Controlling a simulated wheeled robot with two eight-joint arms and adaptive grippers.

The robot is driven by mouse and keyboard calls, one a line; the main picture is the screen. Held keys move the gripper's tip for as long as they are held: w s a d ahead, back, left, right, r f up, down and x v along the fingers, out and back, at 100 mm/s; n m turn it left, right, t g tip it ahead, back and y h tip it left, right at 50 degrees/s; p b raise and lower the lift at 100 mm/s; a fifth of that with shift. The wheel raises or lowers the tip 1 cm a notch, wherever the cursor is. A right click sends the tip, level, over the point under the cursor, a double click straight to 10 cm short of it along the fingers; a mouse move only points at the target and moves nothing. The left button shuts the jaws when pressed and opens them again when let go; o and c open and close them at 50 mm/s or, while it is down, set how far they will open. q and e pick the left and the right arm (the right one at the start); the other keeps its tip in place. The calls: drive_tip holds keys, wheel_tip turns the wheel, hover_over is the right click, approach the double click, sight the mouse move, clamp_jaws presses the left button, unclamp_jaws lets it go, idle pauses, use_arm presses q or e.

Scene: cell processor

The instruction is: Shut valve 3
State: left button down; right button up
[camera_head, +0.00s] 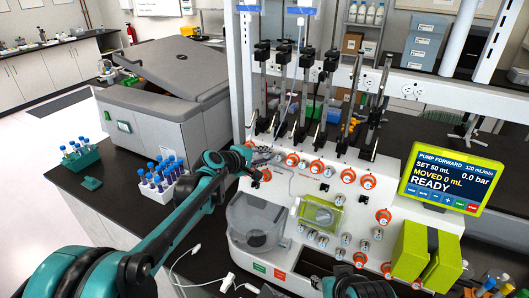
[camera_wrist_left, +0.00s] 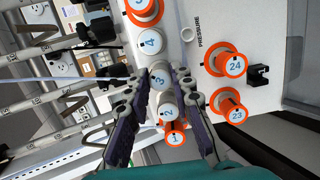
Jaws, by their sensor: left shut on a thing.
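Valve 3 (camera_wrist_left: 159,78) is a round pale knob with a blue 3 on its face, in the left wrist view. No orange ring shows around it. My left gripper (camera_wrist_left: 161,76) has its two dark fingers closed on its sides. In the head view my left gripper (camera_head: 256,159) is at the left end of the valve row on the white processor panel (camera_head: 280,205), and it hides the valve there. Part of my right arm (camera_head: 365,288) shows at the bottom edge; its finger state is unclear.
Pale valve 4 (camera_wrist_left: 150,41) and valve 2 (camera_wrist_left: 167,112) sit close on either side. Orange-ringed valve 1 (camera_wrist_left: 174,138), valve 24 (camera_wrist_left: 235,65) and valve 23 (camera_wrist_left: 237,115) are near. The pump screen (camera_head: 445,182) reads READY, moved 0 mL. Clamps on rods (camera_head: 300,90) stand above the panel.

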use_arm(q)
drive_tip(key=m+p, duration=0.2)
drive_tip(key=m, duration=0.2)
drive_tip(key=shift+r+y, duration=0.1)
drive_tip(key=shift+y, duration=0.3)
drive_tip(key=shift+m+g+p, duration=0.4)
drive_tip(key=shift+m+p, duration=0.1)
drive_tip(key=shift+m, duration=1.2)
drive_tip(key=shift+y, duration=0.3)
drive_tip(key=c, duration=1.3)
unclamp_jaws()
drive_tip(key=v, duration=1.2)
